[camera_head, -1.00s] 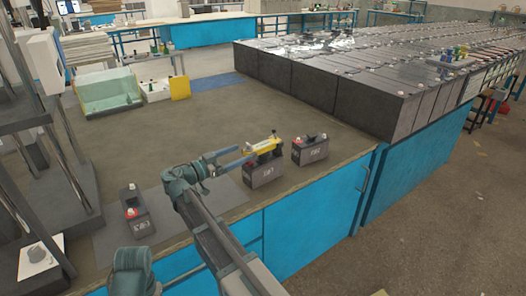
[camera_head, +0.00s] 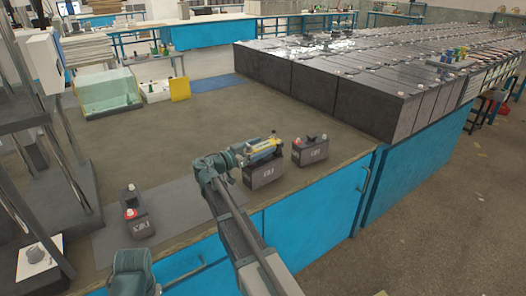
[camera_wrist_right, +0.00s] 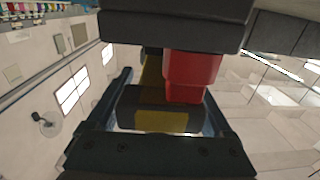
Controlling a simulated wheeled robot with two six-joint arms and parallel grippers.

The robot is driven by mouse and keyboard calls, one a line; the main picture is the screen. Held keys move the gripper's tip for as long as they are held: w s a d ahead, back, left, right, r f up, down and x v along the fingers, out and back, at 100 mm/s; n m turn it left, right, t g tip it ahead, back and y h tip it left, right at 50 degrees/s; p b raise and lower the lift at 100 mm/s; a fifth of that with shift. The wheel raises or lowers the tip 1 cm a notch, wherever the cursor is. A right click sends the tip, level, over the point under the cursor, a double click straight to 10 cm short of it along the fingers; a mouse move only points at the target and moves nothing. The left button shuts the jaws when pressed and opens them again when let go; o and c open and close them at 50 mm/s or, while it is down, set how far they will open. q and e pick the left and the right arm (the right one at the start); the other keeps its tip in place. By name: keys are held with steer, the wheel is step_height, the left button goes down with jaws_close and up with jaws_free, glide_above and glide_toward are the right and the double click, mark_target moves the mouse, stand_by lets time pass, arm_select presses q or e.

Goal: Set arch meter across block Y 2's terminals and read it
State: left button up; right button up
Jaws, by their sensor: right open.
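Three dark battery blocks stand on the bench: a left block (camera_head: 143,228), a middle block (camera_head: 264,175) and a right block (camera_head: 312,155). Their labels are too small to read surely. The yellow and black arch meter (camera_head: 264,147) is on top of the middle block, partly covered by my right gripper (camera_head: 262,151), which is open around it. In the right wrist view the meter's yellow and black body (camera_wrist_right: 160,118) lies between the two open fingers (camera_wrist_right: 165,105). A red part (camera_wrist_right: 190,75) is beside it there.
A grey mat (camera_head: 115,245) lies under the left block. A glass tank (camera_head: 108,95), a white tray (camera_head: 153,92) and a yellow panel (camera_head: 180,90) are at the back left. Rows of large batteries (camera_head: 370,98) stand at the right. The bench middle is clear.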

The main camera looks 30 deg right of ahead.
steer(key=shift+d, duration=0.5)
jaws_close()
